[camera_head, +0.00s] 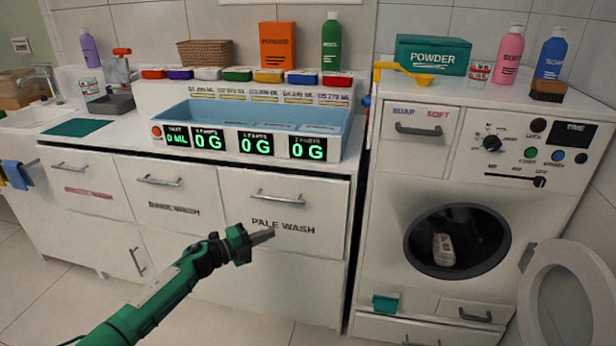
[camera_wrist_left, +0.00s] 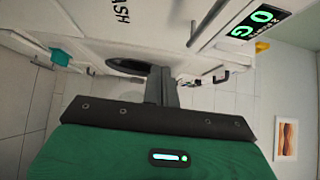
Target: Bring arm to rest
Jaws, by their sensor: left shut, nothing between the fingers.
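My left arm comes in from the lower left in the head view, green with black joints. Its gripper (camera_head: 262,236) is shut and empty, in front of the drawer marked PALE WASH (camera_head: 285,225). The gripper also shows in the left wrist view (camera_wrist_left: 162,85), its fingers together with nothing between them. I cannot tell from the head view whether the fingertips touch the drawer front. My right gripper is not in view.
The washing machine (camera_head: 385,230) stands at the right, its round door (camera_head: 565,290) swung open with a pale item (camera_head: 443,250) inside. A blue tray with scale displays (camera_head: 255,113) sits on the counter. Open floor (camera_head: 200,322) lies in front of the cabinets.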

